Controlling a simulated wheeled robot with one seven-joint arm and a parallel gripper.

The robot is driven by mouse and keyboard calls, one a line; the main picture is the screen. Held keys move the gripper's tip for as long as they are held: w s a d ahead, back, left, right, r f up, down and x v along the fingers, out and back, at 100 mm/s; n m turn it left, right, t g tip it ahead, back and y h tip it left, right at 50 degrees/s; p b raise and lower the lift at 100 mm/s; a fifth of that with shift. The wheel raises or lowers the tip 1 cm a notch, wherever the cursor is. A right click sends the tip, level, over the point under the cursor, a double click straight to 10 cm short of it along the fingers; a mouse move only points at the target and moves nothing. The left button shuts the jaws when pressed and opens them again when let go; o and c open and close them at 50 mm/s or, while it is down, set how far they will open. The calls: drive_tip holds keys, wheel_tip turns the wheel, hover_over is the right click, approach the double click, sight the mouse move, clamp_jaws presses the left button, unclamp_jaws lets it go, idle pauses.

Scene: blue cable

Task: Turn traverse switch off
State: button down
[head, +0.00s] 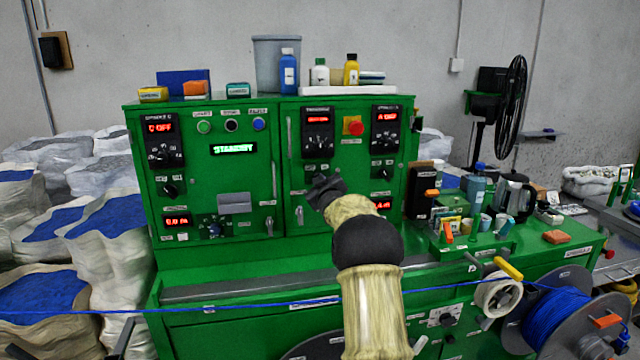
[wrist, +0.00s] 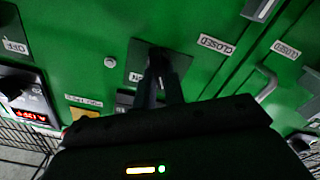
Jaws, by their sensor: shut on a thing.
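A green control cabinet (head: 240,185) stands in front of me, with dials, displays and switches on its two doors. My gripper (head: 322,188) reaches to the lower left part of the right door and hides what is behind it in the head view. In the wrist view my gripper (wrist: 158,68) has its fingers close together at a dark switch plate (wrist: 182,62). They are shut on the switch knob there, which they mostly hide. A small partly readable label (wrist: 136,77) sits beside the fingers. I cannot read a traverse name, nor the knob's angle.
Door handles with CLOSED labels (wrist: 215,45) are close to the right of my gripper in the wrist view. A red emergency button (head: 353,126) is above. A taut blue cable (head: 240,307) crosses low in front. Cups and a kettle (head: 513,197) stand on the right bench.

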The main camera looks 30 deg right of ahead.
drive_tip(key=c, duration=1.5)
unclamp_jaws()
drive_tip(key=shift+s+a, duration=0.1)
drive_tip(key=b+v, duration=0.5)
drive_tip(key=v, duration=1.2)
drive_tip(key=shift+s+a, duration=0.1)
drive_tip(key=shift+a, duration=0.1)
drive_tip(key=s+a+f+m+g+y+p, duration=0.1)
drive_tip(key=s+a+f+g+y+p, duration=0.15)
drive_tip(key=s+a+f+g, duration=0.4)
drive_tip(key=s+a+f+m+g+y+p, duration=0.1)
drive_tip(key=s+a+f+m+g+p, duration=0.2)
drive_tip(key=s+a+f, duration=0.65)
drive_tip(key=s+a+g+p, duration=0.1)
drive_tip(key=s+a, duration=0.1)
drive_tip(key=s, duration=0.2)
drive_tip(key=s+a+f+g+p, duration=0.1)
drive_tip(key=s+a+g, duration=0.1)
drive_tip(key=s+a, duration=0.1)
drive_tip(key=s+a+f+g+y+p, duration=0.1)
drive_tip(key=s+a+g, duration=0.1)
drive_tip(key=s, duration=0.3)
drive_tip(key=shift+s+a+n, duration=0.2)
drive_tip(key=shift+a+n, duration=0.2)
drive_tip(key=shift+a, duration=0.2)
